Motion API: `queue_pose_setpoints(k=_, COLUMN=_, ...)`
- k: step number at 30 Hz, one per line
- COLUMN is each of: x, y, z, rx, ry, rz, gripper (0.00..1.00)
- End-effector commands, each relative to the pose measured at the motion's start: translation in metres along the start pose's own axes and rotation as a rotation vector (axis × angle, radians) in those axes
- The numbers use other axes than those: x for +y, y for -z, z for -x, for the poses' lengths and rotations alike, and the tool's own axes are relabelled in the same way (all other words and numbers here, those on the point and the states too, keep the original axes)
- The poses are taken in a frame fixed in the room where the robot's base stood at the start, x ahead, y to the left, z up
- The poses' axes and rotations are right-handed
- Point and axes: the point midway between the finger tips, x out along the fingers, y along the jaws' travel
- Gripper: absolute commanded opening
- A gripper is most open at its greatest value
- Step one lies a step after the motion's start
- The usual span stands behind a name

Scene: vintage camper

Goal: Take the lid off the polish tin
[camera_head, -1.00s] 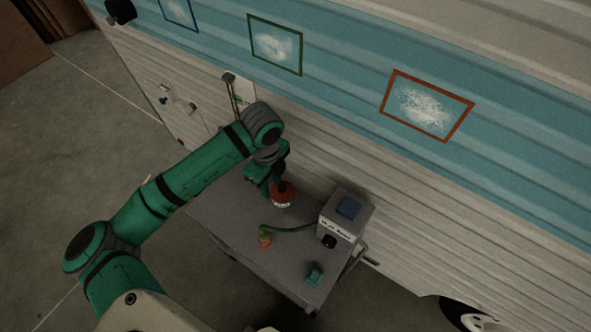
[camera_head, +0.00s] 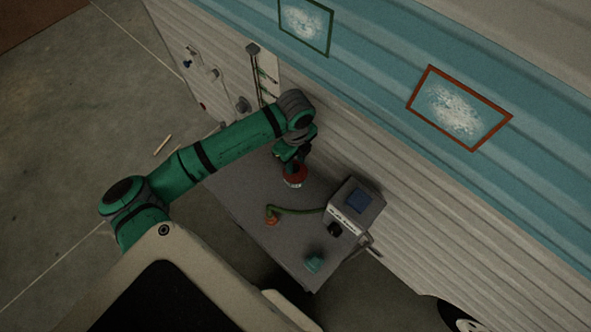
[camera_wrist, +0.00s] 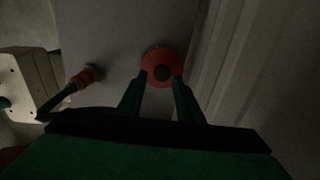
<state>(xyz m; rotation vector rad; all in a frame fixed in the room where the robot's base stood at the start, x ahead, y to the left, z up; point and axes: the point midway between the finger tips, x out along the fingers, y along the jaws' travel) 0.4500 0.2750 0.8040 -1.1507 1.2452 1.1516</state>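The polish tin (camera_head: 295,177) is a small round red tin with a pale label on its side, standing on the grey table near the camper wall. In the wrist view its red top (camera_wrist: 162,55) shows with a dark round knob in the middle. My gripper (camera_head: 294,163) points down at the tin from above. In the wrist view the two green fingers of my gripper (camera_wrist: 161,80) are apart, with their tips at the near edge of the red top, one on each side of the knob. Whether they touch it I cannot tell.
The grey table (camera_head: 245,207) stands against the ribbed camper wall. A teal object (camera_head: 314,262) lies at the front right corner.

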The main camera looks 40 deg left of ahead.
Motion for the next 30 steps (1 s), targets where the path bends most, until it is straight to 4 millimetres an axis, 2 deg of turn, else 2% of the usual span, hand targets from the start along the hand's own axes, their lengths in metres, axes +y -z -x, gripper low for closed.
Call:
queue_pose_setpoints(k=7, x=-0.003, y=-0.002, z=-0.034, rx=0.001, ry=-0.001, rz=0.002, gripper=0.33)
queue_pose_setpoints(k=15, x=-0.003, y=-0.002, z=-0.04, rx=0.001, ry=0.0, rz=0.0, gripper=0.33)
queue_pose_setpoints(k=16, x=-0.003, y=-0.002, z=-0.04, rx=0.001, ry=0.0, rz=0.0, gripper=0.28)
queue_pose_setpoints(k=19, x=-0.003, y=-0.002, z=-0.04, rx=0.001, ry=0.0, rz=0.0, gripper=0.04)
queue_pose_setpoints(k=20, x=-0.003, y=-0.002, z=-0.04, rx=0.001, ry=0.0, rz=0.0, gripper=0.0)
queue_pose_setpoints(k=30, x=-0.004, y=-0.002, z=-0.038, rx=0.0, ry=0.0, rz=0.0, gripper=0.0)
